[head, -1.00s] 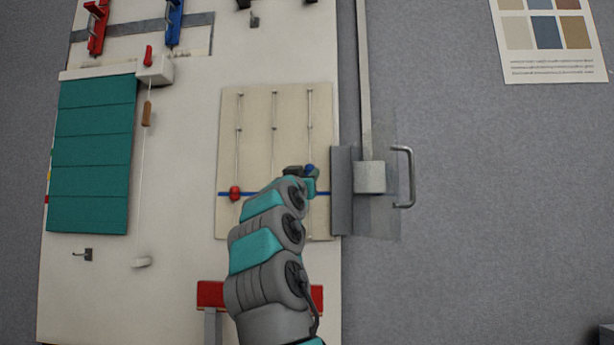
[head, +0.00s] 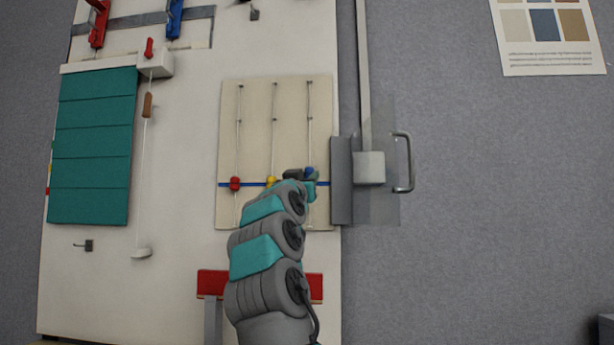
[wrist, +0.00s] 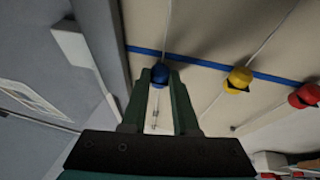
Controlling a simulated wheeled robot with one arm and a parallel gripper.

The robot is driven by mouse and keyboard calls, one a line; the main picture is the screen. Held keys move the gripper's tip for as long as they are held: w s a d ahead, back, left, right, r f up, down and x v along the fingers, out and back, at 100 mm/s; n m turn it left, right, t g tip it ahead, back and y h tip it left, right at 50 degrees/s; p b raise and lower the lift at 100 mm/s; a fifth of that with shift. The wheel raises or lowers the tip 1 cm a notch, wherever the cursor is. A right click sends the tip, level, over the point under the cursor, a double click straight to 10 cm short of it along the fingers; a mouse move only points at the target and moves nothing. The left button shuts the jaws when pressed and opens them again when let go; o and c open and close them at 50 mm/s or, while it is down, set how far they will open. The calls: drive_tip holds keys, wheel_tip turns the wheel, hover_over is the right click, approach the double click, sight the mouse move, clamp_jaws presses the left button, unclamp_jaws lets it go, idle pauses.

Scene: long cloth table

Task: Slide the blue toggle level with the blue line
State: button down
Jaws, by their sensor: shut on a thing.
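The blue toggle (head: 309,170) is on the rightmost of three upright rods on a beige board (head: 256,110). In the head view it shows slightly above the blue line (head: 225,185), partly hidden by my gripper (head: 309,176). In the wrist view, my gripper (wrist: 160,76) has its two fingers on either side of the blue toggle (wrist: 160,73), shut on it. There the toggle lies close beside the blue line (wrist: 205,63), seemingly just short of it. The yellow toggle (wrist: 239,78) and red toggle (wrist: 305,95) sit at the line.
A clear panel with a grey handle (head: 405,162) and block (head: 369,168) stands just right of the board. A teal blind (head: 92,150) with a pull cord hangs at the left. A red bar (head: 211,284) is below, partly behind my arm.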

wheel_tip(320, 180, down, 2)
drive_tip(key=shift+f+b, duration=0.1)
drive_tip(key=shift+b, duration=0.25)
drive_tip(key=c, duration=0.6)
unclamp_jaws()
drive_tip(key=shift+c, duration=0.2)
drive_tip(key=b+v, duration=0.6)
drive_tip(key=v, duration=0.1)
drive_tip(key=shift+s, duration=0.4)
